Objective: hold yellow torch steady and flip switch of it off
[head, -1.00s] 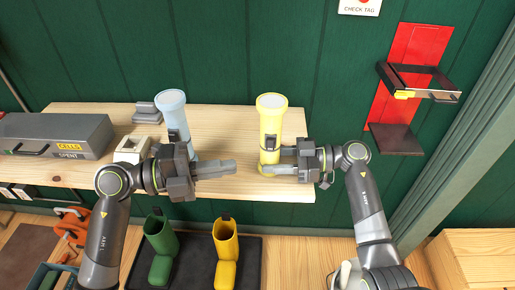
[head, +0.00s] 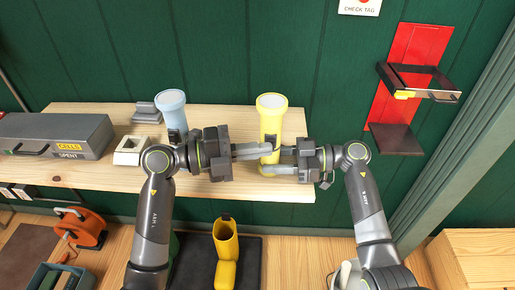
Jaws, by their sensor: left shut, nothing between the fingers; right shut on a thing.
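The yellow torch (head: 271,112) stands upright on the wooden shelf in the head view, its round lens facing up. My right gripper (head: 272,161) is shut on its lower body from the right. My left gripper (head: 262,149) is shut and empty, its fingertips at the torch's front left side, around mid-height; whether they touch it I cannot tell. The switch on the torch is largely hidden behind the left fingertips, so its position cannot be read.
A light blue torch (head: 172,111) stands to the left, partly behind my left arm. A grey case (head: 60,133) and a small cream block (head: 131,151) sit further left on the shelf (head: 300,190). A red wall bracket (head: 414,52) hangs right.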

